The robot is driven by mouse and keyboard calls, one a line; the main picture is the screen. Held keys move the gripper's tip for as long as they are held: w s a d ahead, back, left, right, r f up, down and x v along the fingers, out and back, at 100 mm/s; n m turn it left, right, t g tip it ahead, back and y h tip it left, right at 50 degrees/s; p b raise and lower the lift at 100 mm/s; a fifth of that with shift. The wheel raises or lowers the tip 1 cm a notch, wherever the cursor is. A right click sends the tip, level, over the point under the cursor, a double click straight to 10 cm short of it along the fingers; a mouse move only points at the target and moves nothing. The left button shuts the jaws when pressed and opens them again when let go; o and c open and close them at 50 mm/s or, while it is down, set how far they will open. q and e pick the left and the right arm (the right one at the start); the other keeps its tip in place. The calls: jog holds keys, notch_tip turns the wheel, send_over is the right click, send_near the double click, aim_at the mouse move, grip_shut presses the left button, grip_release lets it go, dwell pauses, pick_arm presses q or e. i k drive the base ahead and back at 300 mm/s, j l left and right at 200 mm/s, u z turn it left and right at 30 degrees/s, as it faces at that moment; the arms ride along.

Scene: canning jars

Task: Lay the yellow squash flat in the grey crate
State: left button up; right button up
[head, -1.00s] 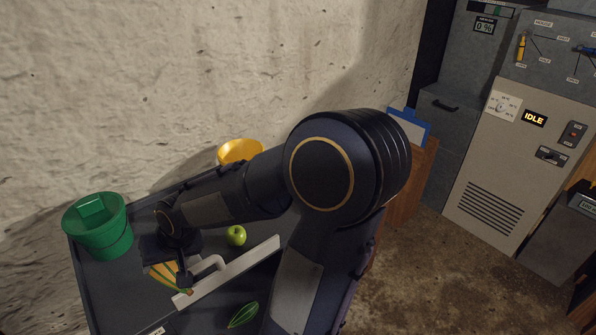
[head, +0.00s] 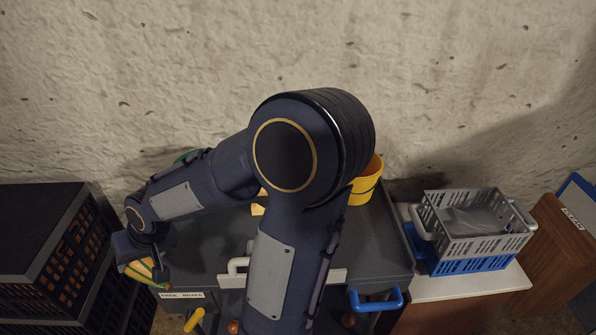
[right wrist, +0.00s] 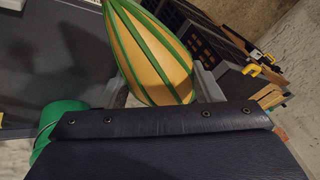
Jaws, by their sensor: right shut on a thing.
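The yellow squash (right wrist: 155,45) has green stripes and fills the top middle of the right wrist view. It also shows at the lower left of the head view (head: 142,268), partly covered by the gripper. My right gripper (right wrist: 161,88) is shut on it, one finger on each side. In the head view my right gripper (head: 146,258) is by the left end of the dark cart. The grey crate (head: 484,246) stands at the right of the head view, stacked on a blue crate, far from the squash. Its inside looks empty. My left gripper is out of view.
The dark cart top (head: 375,235) lies between squash and crate, with a yellow bucket (head: 366,185) on it. The blue crate (head: 470,264) rests on a white surface (head: 480,283). Black slatted crates (head: 50,240) stand at the left. My right arm hides much of the cart.

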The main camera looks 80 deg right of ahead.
aim_at(461, 233)
jog(key=k+l, duration=0.55)
jog(key=k, duration=0.15)
jog(key=k+l, duration=0.55)
jog(key=k, duration=0.15)
jog(key=k+l, duration=0.55)
jog(key=k, duration=0.15)
jog(key=k+l, duration=0.55)
jog(key=k, duration=0.15)
